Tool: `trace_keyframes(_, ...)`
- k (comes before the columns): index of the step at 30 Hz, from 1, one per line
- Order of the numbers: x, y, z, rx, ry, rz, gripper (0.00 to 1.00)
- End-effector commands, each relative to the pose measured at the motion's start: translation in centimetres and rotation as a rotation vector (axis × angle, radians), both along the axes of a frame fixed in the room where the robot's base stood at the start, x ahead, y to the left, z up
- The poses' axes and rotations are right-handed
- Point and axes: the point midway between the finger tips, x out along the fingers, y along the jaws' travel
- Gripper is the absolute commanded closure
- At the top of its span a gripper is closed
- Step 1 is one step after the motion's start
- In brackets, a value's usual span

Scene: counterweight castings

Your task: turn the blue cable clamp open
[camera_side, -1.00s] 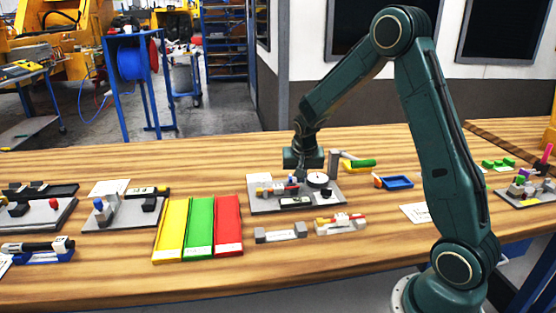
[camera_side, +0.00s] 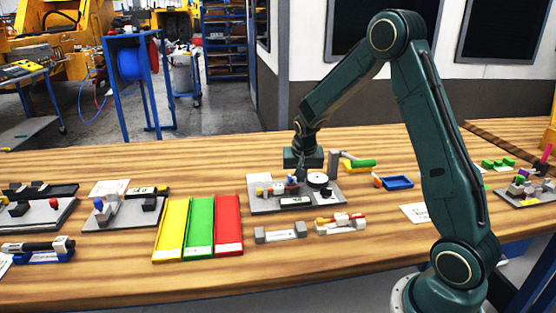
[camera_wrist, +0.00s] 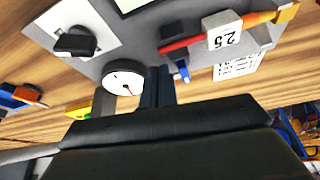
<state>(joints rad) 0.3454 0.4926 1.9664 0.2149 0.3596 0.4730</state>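The blue cable clamp (camera_wrist: 183,71) shows as a small blue lever in the wrist view, on the grey plate (camera_wrist: 200,62) beside a red bar. My gripper (camera_wrist: 158,86) points down just left of it there, with its two dark fingers close together and nothing seen between them. The lever lies beside the fingers, not between them; whether they touch cannot be told. In the side view my gripper (camera_side: 301,178) is low over the grey plate (camera_side: 262,208), and the clamp is too small and partly covered to make out clearly.
A white round dial (camera_wrist: 123,82) stands close to the fingers. A grey post (camera_side: 333,163) rises at the plate's back edge. Yellow, green and red trays (camera_side: 229,226) lie to the left, a blue tray (camera_side: 398,183) to the right.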

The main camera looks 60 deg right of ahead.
Motion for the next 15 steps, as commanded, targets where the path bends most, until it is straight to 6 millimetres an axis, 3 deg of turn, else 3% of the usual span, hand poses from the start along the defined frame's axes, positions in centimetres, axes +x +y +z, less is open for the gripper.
trace_keyframes(5, 0.1, -0.7, 0.3, -0.014, -0.01, -0.013, 1.0)
trace_keyframes(15, -0.6, 0.3, 2.9, -0.011, -0.012, -0.007, 1.0)
